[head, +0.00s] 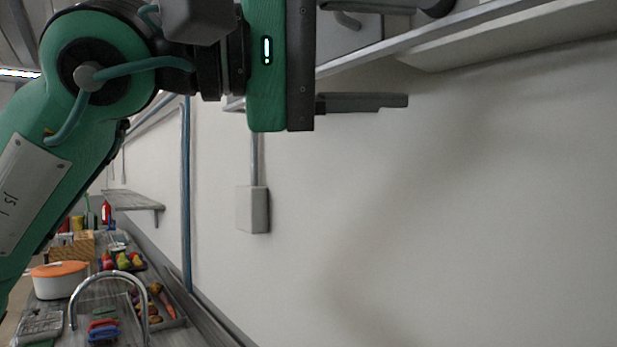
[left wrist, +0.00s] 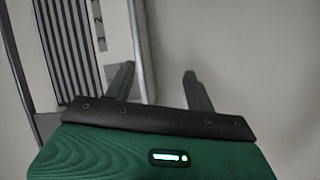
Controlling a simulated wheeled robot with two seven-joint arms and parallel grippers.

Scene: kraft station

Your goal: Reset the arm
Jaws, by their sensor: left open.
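My left gripper (head: 400,54) is raised high in the head view, in front of the pale wall. Its green arm comes in from the left. Its two dark fingers point to the right and are spread apart with nothing between them. The left wrist view also shows the open, empty left gripper (left wrist: 160,72), with a plain wall surface beyond the fingers. My right gripper is in neither view.
A counter at the lower left holds a white pot with an orange lid (head: 60,279), a curved faucet (head: 110,277) and a wooden box (head: 72,250). A grey wall box (head: 252,209) is below the gripper. A ribbed grey fixture (left wrist: 75,45) is left of the fingers.

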